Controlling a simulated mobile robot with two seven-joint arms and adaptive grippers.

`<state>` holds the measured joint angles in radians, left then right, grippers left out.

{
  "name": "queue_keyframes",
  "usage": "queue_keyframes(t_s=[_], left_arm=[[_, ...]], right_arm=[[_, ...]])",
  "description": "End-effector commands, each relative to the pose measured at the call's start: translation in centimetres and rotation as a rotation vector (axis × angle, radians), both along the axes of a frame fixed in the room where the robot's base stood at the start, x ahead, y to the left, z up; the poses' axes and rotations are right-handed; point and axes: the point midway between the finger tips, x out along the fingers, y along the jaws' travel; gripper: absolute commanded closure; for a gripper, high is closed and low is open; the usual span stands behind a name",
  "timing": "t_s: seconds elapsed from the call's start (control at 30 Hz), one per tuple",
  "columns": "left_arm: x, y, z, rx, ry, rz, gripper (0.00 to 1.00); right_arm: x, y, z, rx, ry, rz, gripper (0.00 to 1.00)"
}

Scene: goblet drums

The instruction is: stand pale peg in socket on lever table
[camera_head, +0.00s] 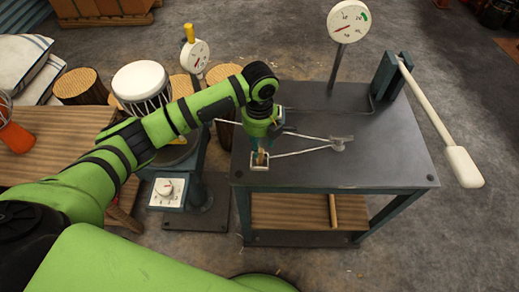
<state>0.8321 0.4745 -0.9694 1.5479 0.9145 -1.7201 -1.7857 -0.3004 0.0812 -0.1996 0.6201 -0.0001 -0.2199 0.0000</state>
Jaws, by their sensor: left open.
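The lever table (385,172) is a dark metal-topped stand. A small socket with a pale rim (258,167) sits near its front left corner. A short tan piece (261,157), which looks like the pale peg, shows upright at the socket; its lower end is hidden. My left gripper (262,151) points down right over the socket, around or just behind the peg. Its jaws are open, but the fingers are small and partly hidden by the wrist. I cannot tell whether they touch the peg. My right gripper is out of view.
A long white-handled lever (440,130) sticks out at the table's right. A dial gauge (348,21) stands at its back. Thin metal rods meet at a bracket (341,143) on the top. A goblet drum (142,83) and another gauge (194,57) stand left, near my arm.

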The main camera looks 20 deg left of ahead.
Motion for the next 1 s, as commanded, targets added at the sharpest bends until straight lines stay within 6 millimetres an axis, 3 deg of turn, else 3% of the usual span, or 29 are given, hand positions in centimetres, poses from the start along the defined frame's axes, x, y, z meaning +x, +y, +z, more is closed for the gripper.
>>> queue_keyframes(t_s=[0.2, 0.4, 1.0], left_arm=[[0.1, 0.0, 4.6, 0.0, -0.004, -0.001, 0.53], [0.0, 0.0, 7.0, 0.0, 0.0, 0.0, 0.53], [0.0, 0.0, 7.5, 0.0, 0.001, 0.001, 0.53]], right_arm=[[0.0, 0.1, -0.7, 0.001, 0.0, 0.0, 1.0], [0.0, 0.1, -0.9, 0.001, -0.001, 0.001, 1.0], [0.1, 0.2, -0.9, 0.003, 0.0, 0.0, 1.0]])
